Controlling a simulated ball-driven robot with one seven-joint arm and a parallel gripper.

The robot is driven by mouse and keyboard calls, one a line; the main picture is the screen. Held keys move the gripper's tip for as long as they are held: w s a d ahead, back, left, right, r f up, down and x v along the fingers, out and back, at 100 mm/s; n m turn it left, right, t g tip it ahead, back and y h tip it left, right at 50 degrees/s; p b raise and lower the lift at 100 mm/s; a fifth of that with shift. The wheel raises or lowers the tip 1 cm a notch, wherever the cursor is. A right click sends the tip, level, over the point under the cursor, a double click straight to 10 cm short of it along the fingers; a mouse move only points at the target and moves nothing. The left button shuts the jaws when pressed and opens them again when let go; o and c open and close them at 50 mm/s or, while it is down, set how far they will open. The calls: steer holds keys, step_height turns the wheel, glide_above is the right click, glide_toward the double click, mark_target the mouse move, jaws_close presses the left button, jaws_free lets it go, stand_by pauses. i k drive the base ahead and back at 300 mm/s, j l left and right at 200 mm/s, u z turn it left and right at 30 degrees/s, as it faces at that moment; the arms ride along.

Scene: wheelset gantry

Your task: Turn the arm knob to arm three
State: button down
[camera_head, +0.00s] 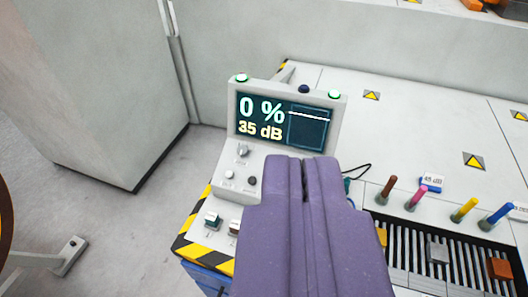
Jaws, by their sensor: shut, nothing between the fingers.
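My gripper (303,165) is purple and shut, with only a thin seam between its fingers. It reaches up from the bottom of the view and its tips are just below the right part of the console's screen (283,122). The screen reads 0 % and 35 dB. A silver knob (243,151) sits on the console (222,163) under the screen, left of my gripper and apart from it in the picture. I cannot read any arm label or the knob's setting. My gripper hides the right side of the console's front.
A light button (229,174) and a dark button (252,181) are below the knob. Switches (212,221) stand near the striped table edge. Several coloured pegs (417,197) stand by a slotted rack (455,262) at right. A grey cabinet (100,90) is at left, with open floor before it.

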mark_target(242, 150)
steer(key=i+u, duration=0.3)
steer(key=i, duration=0.15)
steer(key=i+u, duration=0.35)
steer(key=i, duration=0.05)
